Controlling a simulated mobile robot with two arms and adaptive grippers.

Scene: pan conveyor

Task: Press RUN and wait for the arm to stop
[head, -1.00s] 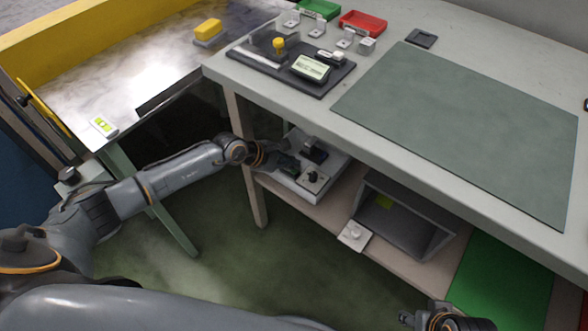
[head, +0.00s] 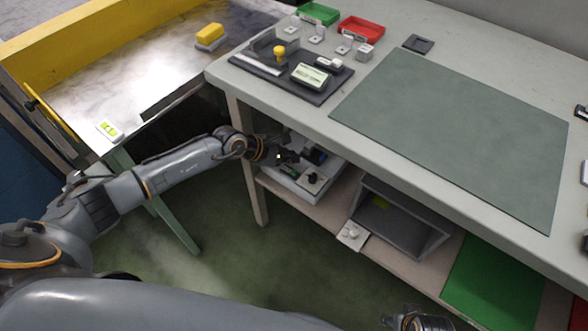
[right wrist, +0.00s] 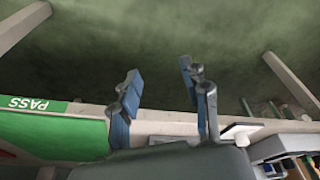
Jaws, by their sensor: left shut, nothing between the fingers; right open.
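A white box-shaped unit (head: 317,188) with a black knob (head: 312,178) and dark parts on top sits on the lower shelf under the bench. No RUN label can be read on it. My left gripper (head: 288,155) is shut and empty at the back left part of this unit. Its fingers cover part of the unit's top, and I cannot tell whether they touch it. My right gripper shows only partly at the bottom of the head view. In the right wrist view it is open and empty (right wrist: 160,88), over the dark green floor.
A green panel (head: 490,280) lies to the right. Above is the bench top with a grey-green mat (head: 460,130). A metal-topped conveyor (head: 150,75) runs at left.

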